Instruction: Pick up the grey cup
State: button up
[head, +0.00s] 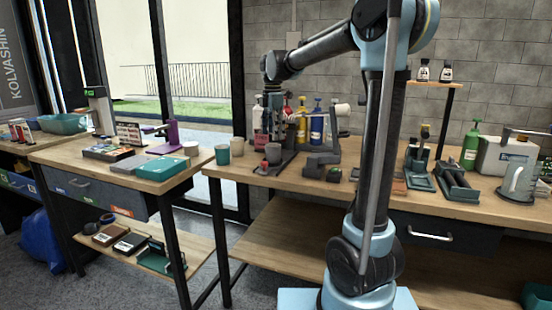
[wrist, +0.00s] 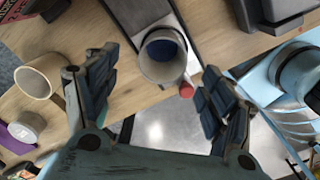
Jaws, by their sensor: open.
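A grey cup (wrist: 150,68) stands upright in the wrist view, its round opening facing the camera and its inside dark blue. In the head view the cup (head: 273,153) sits on the dark base of a small machine on the right-hand bench. My gripper (wrist: 160,62) is open, with one finger left of the cup and one right, and visible space on both sides. In the head view my gripper (head: 272,134) hangs just above the cup, partly lost among the bottles behind. I cannot tell contact from that view.
A cream cup (head: 237,146) and a teal cup (head: 222,155) stand left of the grey cup. Several bottles (head: 316,122) stand behind. The bench's front edge is near.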

aim_at(273, 153)
jog(key=shift+s+f, duration=0.15)
jog(key=shift+f, duration=2.05)
jog(key=shift+s+f, duration=0.1)
jog(key=shift+f, duration=2.05)
jog(key=c, duration=1.2)
jog(key=shift+c, duration=0.2)
